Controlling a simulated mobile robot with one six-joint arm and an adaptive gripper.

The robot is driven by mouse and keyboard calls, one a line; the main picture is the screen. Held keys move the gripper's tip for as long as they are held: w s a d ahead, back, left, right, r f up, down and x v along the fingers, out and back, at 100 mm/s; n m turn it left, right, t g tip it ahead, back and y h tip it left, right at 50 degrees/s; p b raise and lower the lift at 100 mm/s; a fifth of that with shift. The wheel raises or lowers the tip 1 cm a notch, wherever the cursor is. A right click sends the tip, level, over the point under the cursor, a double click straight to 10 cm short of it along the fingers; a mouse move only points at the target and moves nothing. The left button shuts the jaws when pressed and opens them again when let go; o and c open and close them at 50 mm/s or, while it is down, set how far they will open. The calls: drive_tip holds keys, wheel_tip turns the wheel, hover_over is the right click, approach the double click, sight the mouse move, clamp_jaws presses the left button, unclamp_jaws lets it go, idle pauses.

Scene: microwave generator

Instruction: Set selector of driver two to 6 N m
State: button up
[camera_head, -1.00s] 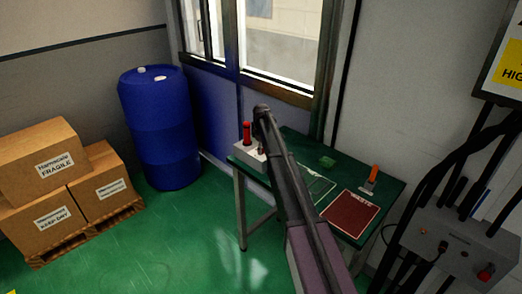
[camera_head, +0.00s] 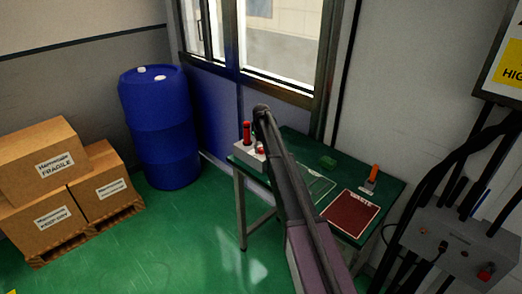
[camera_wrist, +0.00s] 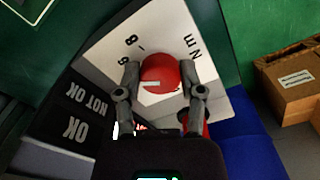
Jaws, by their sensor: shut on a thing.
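A red round selector knob (camera_wrist: 160,74) with a white pointer mark sits on a white dial panel (camera_wrist: 140,36) in the wrist view. The panel carries the figure 8 and other marks at the knob's left and "N m" at its right. My gripper (camera_wrist: 160,84) has its two fingers on either side of the knob and is shut on it. In the head view, the white driver box (camera_head: 243,150) stands on the green table's left end with an upright red-handled driver (camera_head: 247,133). My arm hides part of the box. Which driver number this is, I cannot tell.
Black "OK" and "NOT OK" labels (camera_wrist: 84,110) lie beside the panel. A blue barrel (camera_head: 160,125) and boxes (camera_head: 60,180) stand left.

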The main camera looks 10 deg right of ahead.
drive_tip(key=shift+s+m, duration=0.2)
drive_tip(key=shift+m, duration=0.9)
drive_tip(key=o, duration=1.2)
drive_tip(key=shift+c, duration=0.2)
drive_tip(key=shift+w, duration=0.1)
drive_tip(key=s+r+n+p, duration=0.1)
drive_tip(key=s, duration=4.4)
drive_tip(key=shift+a+r+p, duration=0.15)
drive_tip(key=shift+r+p, duration=0.2)
